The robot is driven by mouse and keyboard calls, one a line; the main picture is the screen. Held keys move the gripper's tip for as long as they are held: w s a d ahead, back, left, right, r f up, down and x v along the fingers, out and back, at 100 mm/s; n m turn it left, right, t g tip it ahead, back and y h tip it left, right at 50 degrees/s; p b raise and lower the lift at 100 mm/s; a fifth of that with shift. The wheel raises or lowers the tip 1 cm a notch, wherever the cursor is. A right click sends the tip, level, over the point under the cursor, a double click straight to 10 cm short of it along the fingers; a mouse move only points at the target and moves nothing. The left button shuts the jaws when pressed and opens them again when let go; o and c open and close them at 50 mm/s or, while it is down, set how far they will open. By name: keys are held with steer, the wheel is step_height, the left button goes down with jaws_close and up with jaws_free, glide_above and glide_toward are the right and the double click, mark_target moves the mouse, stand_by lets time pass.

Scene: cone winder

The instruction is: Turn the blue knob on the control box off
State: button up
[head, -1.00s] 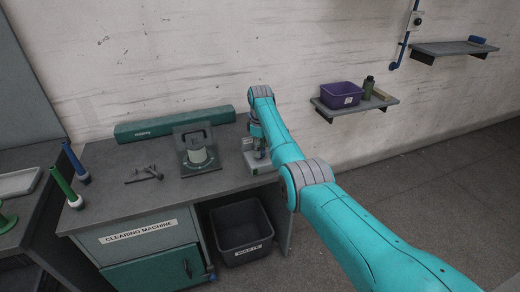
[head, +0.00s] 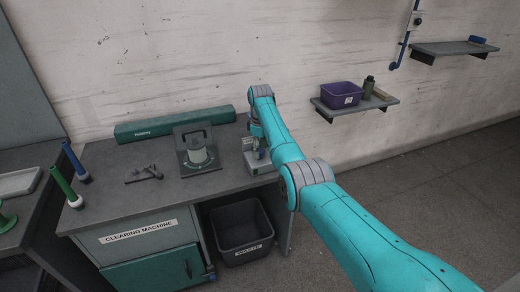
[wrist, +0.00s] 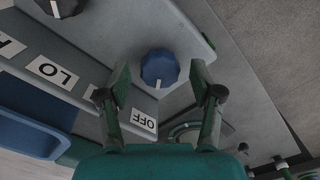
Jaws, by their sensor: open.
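The control box (head: 257,162) is a small grey unit at the right end of the bench, partly hidden by my arm in the head view. In the wrist view, its grey face (wrist: 110,40) carries the blue knob (wrist: 159,68). The knob's white line points down, slightly left, roughly toward the OFF label (wrist: 144,119). An LO label (wrist: 58,72) is farther left, and another label is partly hidden by a finger. My gripper (wrist: 160,74) is open, with one finger on each side of the knob and a visible gap on both sides.
Another knob (wrist: 64,6) is cut off at the top left of the wrist view. A blue part (wrist: 30,135) lies at the lower left. A waste bin (head: 242,232) is below.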

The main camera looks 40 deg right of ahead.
step_height(320, 180, up, 12)
stand_by(0.5)
steer(key=shift+f, duration=0.1)
